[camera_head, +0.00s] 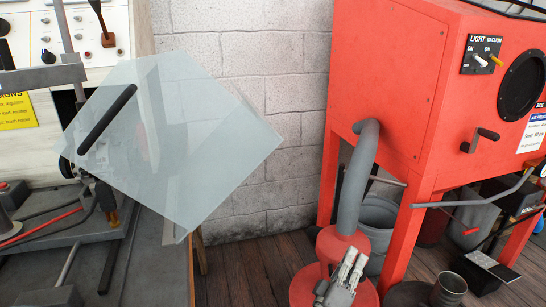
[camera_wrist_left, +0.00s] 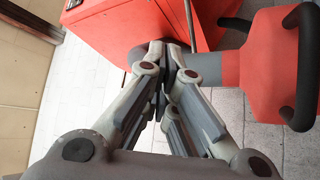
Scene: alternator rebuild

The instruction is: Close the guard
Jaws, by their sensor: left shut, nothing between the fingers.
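The guard (camera_head: 200,135) is a clear, pale square panel at the left of the head view. It stands tilted like a diamond above the machine bench, with a black bar handle (camera_head: 106,119) near its upper left edge. My left gripper (camera_head: 353,260) shows at the bottom of the head view, well to the right of and lower than the guard, apart from it. In the left wrist view its fingers (camera_wrist_left: 168,62) are together and empty. The guard cannot be made out in the left wrist view. My right gripper is not in view.
A red blasting cabinet (camera_head: 390,80) on legs fills the right, with a grey hose (camera_head: 357,175) and a red canister (camera_head: 342,246) beside it. The machine bench (camera_head: 160,270) is at the left. Wall and bare wooden floor lie between them.

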